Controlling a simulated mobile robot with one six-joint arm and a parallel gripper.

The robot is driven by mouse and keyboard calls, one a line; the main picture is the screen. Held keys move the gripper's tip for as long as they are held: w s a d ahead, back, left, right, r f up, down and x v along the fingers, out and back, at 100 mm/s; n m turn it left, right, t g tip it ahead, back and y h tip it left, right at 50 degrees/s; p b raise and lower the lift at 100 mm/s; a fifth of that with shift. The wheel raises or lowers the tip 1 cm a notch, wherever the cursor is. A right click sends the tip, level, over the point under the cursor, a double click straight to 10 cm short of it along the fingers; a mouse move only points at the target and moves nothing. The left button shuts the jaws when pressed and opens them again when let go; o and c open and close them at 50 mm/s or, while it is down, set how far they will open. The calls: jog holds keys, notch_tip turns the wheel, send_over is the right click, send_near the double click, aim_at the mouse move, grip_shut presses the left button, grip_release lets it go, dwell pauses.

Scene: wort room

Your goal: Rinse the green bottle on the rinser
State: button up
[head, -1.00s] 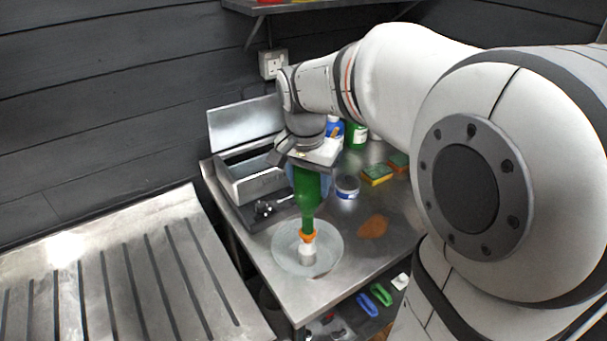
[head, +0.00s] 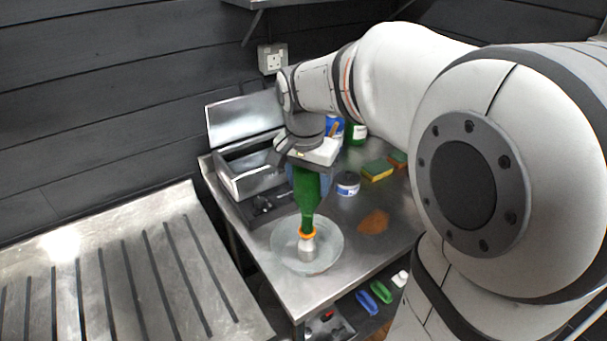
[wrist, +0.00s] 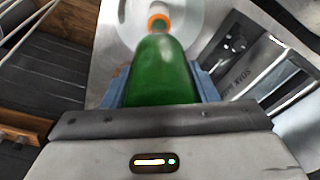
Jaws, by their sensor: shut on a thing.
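The green bottle (head: 307,195) is upside down, neck downward, in my gripper (head: 308,172). Its orange-ringed mouth is at the top of the metal nozzle of the rinser (head: 283,257), a round pale basin on the steel table. From this angle I cannot tell how far the nozzle reaches into the neck. In the wrist view the green bottle (wrist: 162,72) lies between the blue finger pads of my gripper (wrist: 160,88), which is shut on it. The rinser (wrist: 195,12) shows beyond its neck there.
An open metal box (head: 250,165) stands left of the bottle. A white-and-blue tub (head: 347,184), sponges (head: 377,170) and another green bottle (head: 357,133) stand to the right and behind. A brown stain (head: 374,222) marks the table. A ribbed drainboard (head: 120,265) is at left.

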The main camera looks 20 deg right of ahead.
jog(key=shift+f, duration=0.4)
jog(key=shift+r, duration=0.1)
jog(key=shift+r+p, duration=0.65)
jog(key=shift+r, duration=0.35)
jog(key=shift+f, duration=0.2)
